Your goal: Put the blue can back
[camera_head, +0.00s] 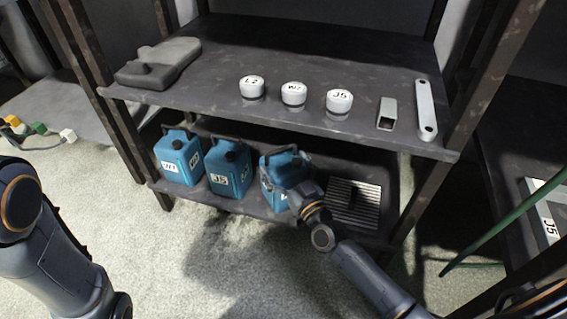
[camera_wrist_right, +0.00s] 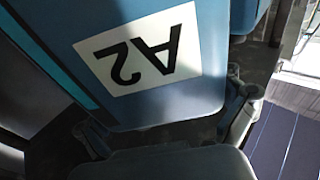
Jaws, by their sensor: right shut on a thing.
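The blue can (camera_head: 284,171) stands at the right end of a row of three blue cans on the lower shelf. My right gripper (camera_head: 303,194) is at its front right side and partly covers it. In the right wrist view the can (camera_wrist_right: 205,60) fills the upper part, with a white A2 label upside down. My right gripper (camera_wrist_right: 168,128) has a finger on each side and is shut on the can; the exact contact is partly hidden. Whether the can's base touches the shelf is hidden. My left arm shows at the left edge; its gripper is out of view.
Two other blue cans (camera_head: 179,158) (camera_head: 229,170) stand left on the lower shelf (camera_head: 255,208). A ribbed grey plate (camera_head: 355,203) lies to the right. The upper shelf (camera_head: 220,70) holds three white-lidded jars (camera_head: 293,94), a square tube (camera_head: 386,113), a flat bar (camera_head: 426,108) and a dark lump (camera_head: 160,62).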

